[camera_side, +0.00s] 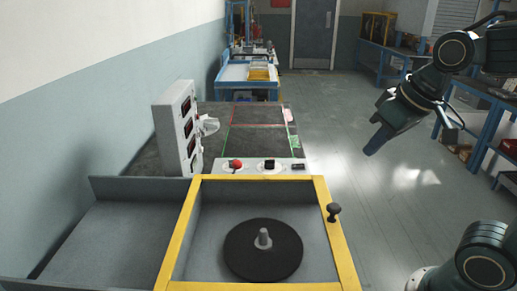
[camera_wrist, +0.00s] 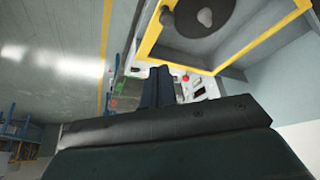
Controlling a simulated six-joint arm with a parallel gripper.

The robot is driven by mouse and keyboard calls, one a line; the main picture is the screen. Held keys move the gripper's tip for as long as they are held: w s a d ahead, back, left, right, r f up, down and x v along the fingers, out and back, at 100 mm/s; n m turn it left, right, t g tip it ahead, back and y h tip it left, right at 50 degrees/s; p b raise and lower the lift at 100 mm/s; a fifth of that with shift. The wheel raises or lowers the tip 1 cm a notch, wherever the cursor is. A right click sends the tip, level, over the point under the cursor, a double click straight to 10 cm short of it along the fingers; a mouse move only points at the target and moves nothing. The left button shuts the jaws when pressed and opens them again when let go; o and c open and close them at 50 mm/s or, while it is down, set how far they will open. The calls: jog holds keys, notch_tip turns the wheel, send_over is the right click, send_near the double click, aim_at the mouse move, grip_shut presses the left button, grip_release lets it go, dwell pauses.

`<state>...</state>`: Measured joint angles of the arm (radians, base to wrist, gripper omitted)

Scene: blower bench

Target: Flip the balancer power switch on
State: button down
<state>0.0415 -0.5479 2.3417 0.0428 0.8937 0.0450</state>
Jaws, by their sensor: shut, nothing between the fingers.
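The balancer's light control panel (camera_side: 252,170) lies behind the yellow-framed well. It carries a red button (camera_side: 235,163), a black switch (camera_side: 269,164) in the middle and a small dark part (camera_side: 298,166) at the right. I cannot read which is the power switch or its position. My gripper (camera_side: 372,146) is shut and empty, in the air to the right of the panel, pointing down and left. In the wrist view, my shut fingers (camera_wrist: 159,72) cover the middle of the panel. The red button (camera_wrist: 185,78) shows right of them.
The yellow frame (camera_side: 184,236) surrounds a black disc (camera_side: 263,262) with a central stub. A black knob (camera_side: 334,211) stands on the frame's right side. A white display box (camera_side: 178,128) rises behind, left of the panel. Open floor (camera_side: 385,215) lies to the right.

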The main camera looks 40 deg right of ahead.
jog(key=w+d+m+g+h, duration=0.1)
jog(key=w+d+m, duration=0.45)
jog(key=w, duration=1.05)
jog(key=w+d+f+m+g+h, duration=0.1)
jog(key=w+d+f+m+g, duration=0.1)
jog(key=w+d+f, duration=0.9)
jog(key=shift+w+d+f, duration=0.3)
jog(key=shift+w+d, duration=0.45)
jog(key=shift+w, duration=0.2)
jog(key=shift+f, duration=0.1)
send_over(302, 164)
jog(key=a, duration=0.1)
jog(key=f, duration=1.1)
jog(key=shift+s+f, duration=0.35)
jog(key=shift+f, duration=0.85)
